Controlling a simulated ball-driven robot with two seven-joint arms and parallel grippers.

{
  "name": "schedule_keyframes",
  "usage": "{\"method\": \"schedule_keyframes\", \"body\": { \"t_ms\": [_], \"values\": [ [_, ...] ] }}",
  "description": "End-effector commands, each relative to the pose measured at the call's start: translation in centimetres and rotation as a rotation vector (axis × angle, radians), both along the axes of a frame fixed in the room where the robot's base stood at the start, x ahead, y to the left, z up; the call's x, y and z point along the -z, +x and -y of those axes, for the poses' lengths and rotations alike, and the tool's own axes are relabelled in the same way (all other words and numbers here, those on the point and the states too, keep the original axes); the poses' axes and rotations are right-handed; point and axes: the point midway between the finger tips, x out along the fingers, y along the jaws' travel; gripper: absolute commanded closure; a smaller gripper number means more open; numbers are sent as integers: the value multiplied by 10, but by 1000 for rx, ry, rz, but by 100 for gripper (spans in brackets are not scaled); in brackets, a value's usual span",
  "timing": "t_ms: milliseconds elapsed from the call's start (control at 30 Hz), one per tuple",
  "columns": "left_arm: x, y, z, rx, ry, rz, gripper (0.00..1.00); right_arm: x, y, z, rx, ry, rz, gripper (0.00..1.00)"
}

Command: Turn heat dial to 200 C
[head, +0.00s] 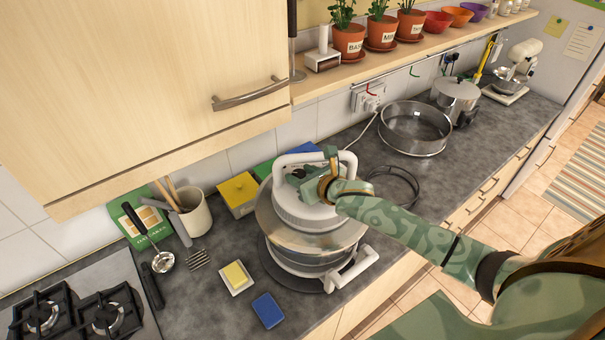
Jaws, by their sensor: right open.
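A white appliance (305,213) with a glass bowl (287,238) and white handles stands on the grey counter at the middle. My green right arm comes in from the right, and its gripper (308,177) is over the top of the appliance. The right gripper is open; its fingertips are small and partly hidden, so I cannot tell whether they touch the lid. The heat dial is not clearly visible; the gripper covers part of the lid's top. My left gripper is not in view.
A blue sponge (268,311) and a soap dish (236,278) lie in front left. A utensil crock (195,214) and yellow box (239,193) stand left. A steel ring (414,129) and pot (456,95) stand behind right. A wooden cabinet (140,90) overhangs the left.

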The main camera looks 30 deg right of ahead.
Motion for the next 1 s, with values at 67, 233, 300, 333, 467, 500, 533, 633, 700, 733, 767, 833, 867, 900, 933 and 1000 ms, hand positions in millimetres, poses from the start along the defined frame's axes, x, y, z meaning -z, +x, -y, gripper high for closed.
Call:
{"method": "schedule_keyframes", "body": {
  "t_ms": [67, 233, 300, 333, 467, 500, 533, 633, 700, 733, 767, 833, 867, 900, 933, 1000],
  "values": [
    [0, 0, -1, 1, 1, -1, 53, 0, 0, 0, 0, 0, 0, 57],
    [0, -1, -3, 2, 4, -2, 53, 0, 0, 0, 0, 0, -1, 74],
    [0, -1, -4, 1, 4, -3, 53, 0, 0, 0, 0, 0, -1, 89],
    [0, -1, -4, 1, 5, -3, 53, 0, 0, 0, 0, 0, -1, 89],
    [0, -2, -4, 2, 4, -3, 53, 0, -1, 0, 2, 0, -1, 89],
    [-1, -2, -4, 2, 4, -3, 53, 0, -1, 0, 5, 0, -1, 89],
    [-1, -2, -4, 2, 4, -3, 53, 0, -1, 0, 9, 0, -1, 89],
    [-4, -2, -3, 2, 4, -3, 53, 0, -1, -1, 31, -1, -2, 89],
    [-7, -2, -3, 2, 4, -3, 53, -1, -1, -1, 56, 0, -2, 89],
    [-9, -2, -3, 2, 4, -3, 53, -1, -1, -2, 71, -1, -3, 89],
    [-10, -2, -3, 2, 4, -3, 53, -1, -1, -2, 86, 1, -3, 89],
    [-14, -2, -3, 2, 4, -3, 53, -2, -1, -3, 129, 1, -2, 89],
    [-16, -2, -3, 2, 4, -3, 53, -2, -1, -3, 151, 1, -2, 89],
    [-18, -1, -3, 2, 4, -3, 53, -2, -1, -4, 181, 1, -1, 89],
    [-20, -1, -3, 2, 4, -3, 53, -2, -1, -4, 206, 1, -2, 89],
    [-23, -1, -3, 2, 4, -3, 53, -2, -1, -5, 267, 3, -3, 89]
  ]
}}
